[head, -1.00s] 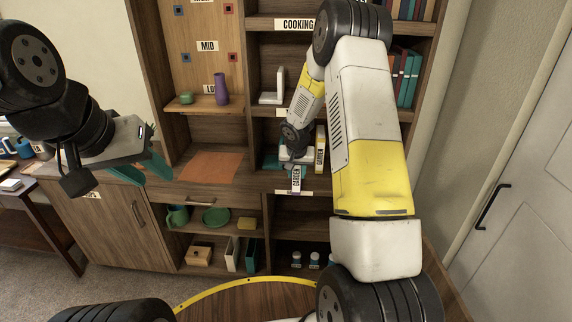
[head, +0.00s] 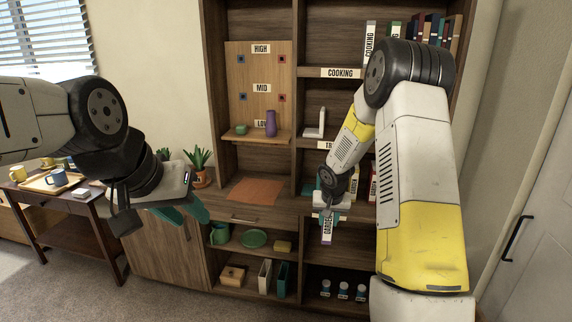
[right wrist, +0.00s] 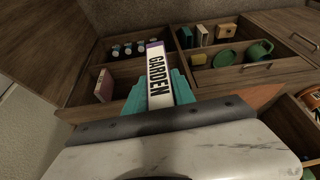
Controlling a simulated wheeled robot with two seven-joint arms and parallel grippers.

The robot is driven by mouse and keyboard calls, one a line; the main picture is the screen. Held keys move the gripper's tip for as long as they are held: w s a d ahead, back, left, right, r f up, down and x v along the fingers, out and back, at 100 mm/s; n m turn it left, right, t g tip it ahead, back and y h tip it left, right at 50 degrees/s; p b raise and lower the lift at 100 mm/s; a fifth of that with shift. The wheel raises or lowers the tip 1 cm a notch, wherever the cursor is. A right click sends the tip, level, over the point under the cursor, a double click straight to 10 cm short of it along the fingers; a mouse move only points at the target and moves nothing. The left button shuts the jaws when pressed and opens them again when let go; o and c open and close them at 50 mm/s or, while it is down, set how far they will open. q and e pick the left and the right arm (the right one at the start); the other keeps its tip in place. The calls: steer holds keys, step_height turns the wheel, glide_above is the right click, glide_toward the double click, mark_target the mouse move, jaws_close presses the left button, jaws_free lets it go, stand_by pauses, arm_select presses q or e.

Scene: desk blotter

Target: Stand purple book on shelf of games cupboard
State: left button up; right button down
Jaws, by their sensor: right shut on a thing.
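The purple book (head: 327,229) has a white spine label reading GARDEN and a purple end. My right gripper (head: 331,204) is shut on it and holds it in front of the right column of the wooden cupboard (head: 299,120). In the right wrist view the book (right wrist: 157,76) sits between the teal fingers (right wrist: 158,95), label facing the camera. My left gripper (head: 182,214) is open and empty, left of the cupboard and far from the book. I see no label reading GAMES; my right arm hides part of the right column.
Below are bottles (head: 343,290), a green mug (head: 219,234) and a green plate (head: 254,239). In the right wrist view a pinkish-red book (right wrist: 104,85) stands in a roomy lower compartment.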

steer(key=s+a+r+n, duration=0.25)
steer(key=s+r, duration=0.25)
steer(key=s, duration=0.3)
steer(key=s+a+f, duration=0.1)
steer(key=s+f, duration=0.4)
steer(key=f, duration=0.1)
steer(key=shift+y, duration=0.3)
steer(key=shift+s+m, duration=0.1)
steer(key=shift+m, duration=0.15)
